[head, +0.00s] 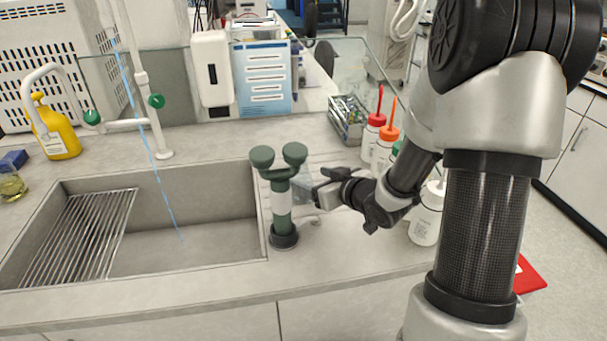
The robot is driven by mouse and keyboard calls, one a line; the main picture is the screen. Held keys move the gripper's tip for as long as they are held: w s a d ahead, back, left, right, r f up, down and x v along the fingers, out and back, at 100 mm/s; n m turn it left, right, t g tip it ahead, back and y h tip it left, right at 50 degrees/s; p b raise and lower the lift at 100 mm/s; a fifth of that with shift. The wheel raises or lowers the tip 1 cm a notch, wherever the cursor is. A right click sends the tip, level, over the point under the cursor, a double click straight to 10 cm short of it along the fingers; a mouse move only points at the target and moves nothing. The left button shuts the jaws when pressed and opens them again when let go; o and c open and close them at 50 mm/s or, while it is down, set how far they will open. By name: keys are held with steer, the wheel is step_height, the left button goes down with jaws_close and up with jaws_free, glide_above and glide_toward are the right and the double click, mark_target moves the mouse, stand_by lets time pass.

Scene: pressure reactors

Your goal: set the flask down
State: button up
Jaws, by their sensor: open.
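A small glass flask (11,186) with yellowish liquid stands on the counter at the far left edge, partly cut off by the picture. My gripper (312,192) is in the middle of the head view, far from that flask. It points left, low over the counter beside the sink. It is open. A pale, see-through shape (302,186) shows at its fingertips, just right of the green eyewash fixture; I cannot tell whether it is glassware. The fixture hides part of this spot.
The green two-headed eyewash fixture (282,200) stands close left of my gripper. The sink (190,225) lies left of it. Wash bottles (372,135) and a wire basket (347,118) stand behind. A white bottle (426,222) is right. Bare counter (340,258) lies in front.

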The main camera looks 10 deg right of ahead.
steer(key=v, duration=0.6)
steer(key=shift+p, duration=0.4)
steer(key=shift+s, duration=0.1)
stand_by(1.7)
